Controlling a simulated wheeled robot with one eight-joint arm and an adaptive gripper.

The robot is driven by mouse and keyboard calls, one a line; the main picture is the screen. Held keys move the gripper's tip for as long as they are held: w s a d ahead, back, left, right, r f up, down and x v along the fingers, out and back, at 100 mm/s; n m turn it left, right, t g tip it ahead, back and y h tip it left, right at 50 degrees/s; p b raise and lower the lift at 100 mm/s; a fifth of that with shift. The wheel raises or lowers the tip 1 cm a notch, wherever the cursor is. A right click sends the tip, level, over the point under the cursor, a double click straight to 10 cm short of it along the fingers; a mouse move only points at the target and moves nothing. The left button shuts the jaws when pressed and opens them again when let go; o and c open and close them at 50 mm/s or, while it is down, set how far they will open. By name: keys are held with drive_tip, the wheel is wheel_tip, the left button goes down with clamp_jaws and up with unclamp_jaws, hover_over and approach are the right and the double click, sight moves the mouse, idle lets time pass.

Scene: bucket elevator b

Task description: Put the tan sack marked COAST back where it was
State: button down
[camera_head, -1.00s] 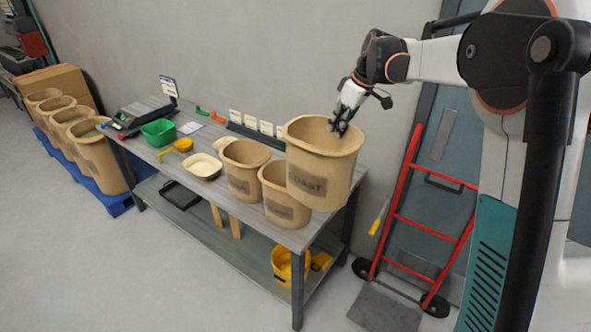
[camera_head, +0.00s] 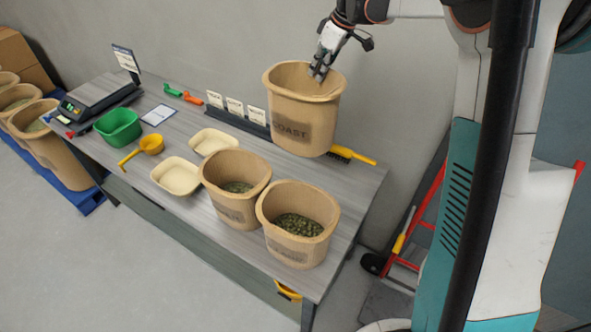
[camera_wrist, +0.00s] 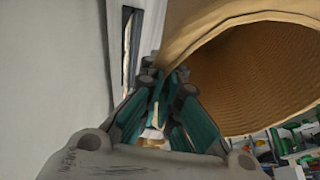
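The tan sack marked COAST (camera_head: 301,122) is upright at the back right of the workbench (camera_head: 345,200). I cannot tell whether its base touches the bench or hangs just above it. My gripper (camera_head: 319,74) is shut on the sack's far rim, fingers pointing down. In the wrist view my gripper (camera_wrist: 158,108) pinches the rim of the sack (camera_wrist: 225,65), whose wide mouth opens to the right; no contents show there.
Two tan sacks with green contents (camera_head: 236,203) (camera_head: 299,243) stand at the bench's front right. A card rack (camera_head: 238,124) and a yellow-handled brush (camera_head: 352,155) flank the COAST sack. Shallow cream trays (camera_head: 176,177), a yellow scoop (camera_head: 150,145) and a green tub (camera_head: 119,127) lie left.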

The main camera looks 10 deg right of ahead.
wheel_tip(320, 180, down, 23)
drive_tip(key=b, duration=0.4)
drive_tip(key=shift+w, duration=0.2)
drive_tip(key=c, duration=2.3)
unclamp_jaws()
drive_tip(key=shift+f, duration=0.2)
drive_tip(key=o, duration=0.5)
drive_tip(key=shift+r, duration=0.1)
drive_tip(key=p+v, duration=0.2)
drive_tip(key=v, duration=1)
